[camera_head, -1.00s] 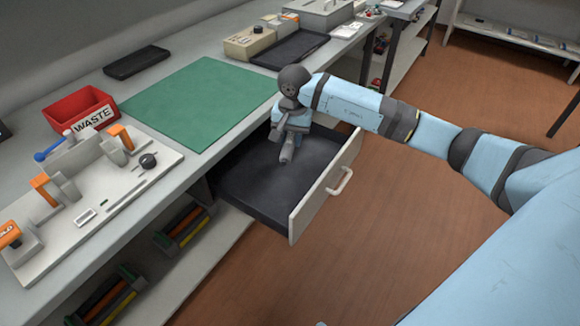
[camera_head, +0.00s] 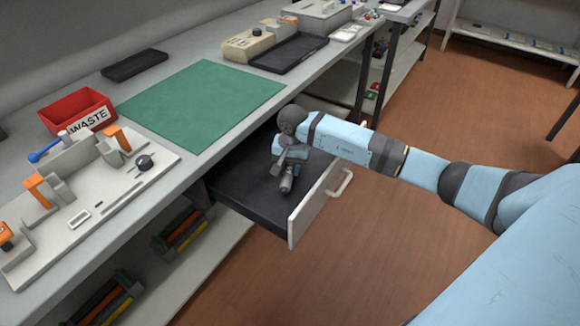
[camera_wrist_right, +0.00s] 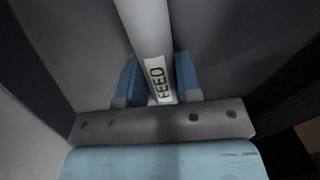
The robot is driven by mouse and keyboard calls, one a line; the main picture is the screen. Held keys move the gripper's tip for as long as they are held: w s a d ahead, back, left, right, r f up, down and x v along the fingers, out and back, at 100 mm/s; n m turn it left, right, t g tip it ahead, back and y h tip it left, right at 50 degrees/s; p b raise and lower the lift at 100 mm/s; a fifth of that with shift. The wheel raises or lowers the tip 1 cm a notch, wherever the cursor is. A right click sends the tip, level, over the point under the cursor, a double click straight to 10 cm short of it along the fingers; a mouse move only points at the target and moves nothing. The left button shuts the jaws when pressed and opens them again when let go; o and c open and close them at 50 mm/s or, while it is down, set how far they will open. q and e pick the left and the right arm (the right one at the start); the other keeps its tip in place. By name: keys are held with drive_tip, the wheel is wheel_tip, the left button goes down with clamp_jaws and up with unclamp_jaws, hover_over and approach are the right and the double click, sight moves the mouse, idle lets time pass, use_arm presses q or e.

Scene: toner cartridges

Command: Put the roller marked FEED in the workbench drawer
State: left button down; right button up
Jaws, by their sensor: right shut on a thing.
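The roller marked FEED shows in the right wrist view (camera_wrist_right: 151,50) as a pale rod with a white label. My right gripper (camera_wrist_right: 155,92) is shut on it, with a blue finger on either side of the label. In the head view my right gripper (camera_head: 287,172) points down inside the open workbench drawer (camera_head: 246,196). The roller's grey end (camera_head: 287,184) shows below the fingers. I cannot tell whether it touches the drawer floor. The drawer has a dark inside and a pale front with a handle. My left gripper is not in view.
On the bench are a green mat (camera_head: 205,103), a red WASTE bin (camera_head: 78,112), a white fixture board (camera_head: 85,210) with orange-topped clamps, and dark trays (camera_head: 288,52). Brown floor (camera_head: 390,250) lies open before the drawer.

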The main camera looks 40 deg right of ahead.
sight(290, 165)
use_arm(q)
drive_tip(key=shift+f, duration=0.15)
use_arm(e)
drive_tip(key=shift+f, duration=0.1)
drive_tip(key=o, duration=0.9)
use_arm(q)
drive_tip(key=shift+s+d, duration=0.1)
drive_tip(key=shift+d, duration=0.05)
use_arm(e)
drive_tip(key=shift+o, duration=0.3)
drive_tip(key=shift+r, duration=0.4)
wheel_tip(290, 165, up, 5)
drive_tip(key=shift+d+r+p, duration=0.1)
drive_tip(key=shift+d+p, duration=0.05)
drive_tip(key=shift+p, duration=0.55)
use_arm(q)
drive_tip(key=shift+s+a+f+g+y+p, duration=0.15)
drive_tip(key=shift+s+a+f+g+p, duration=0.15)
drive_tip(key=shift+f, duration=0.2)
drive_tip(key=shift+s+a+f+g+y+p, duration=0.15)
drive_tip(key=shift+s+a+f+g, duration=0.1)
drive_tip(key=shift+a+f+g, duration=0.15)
use_arm(e)
wheel_tip(290, 165, up, 6)
drive_tip(key=shift+s, duration=0.25)
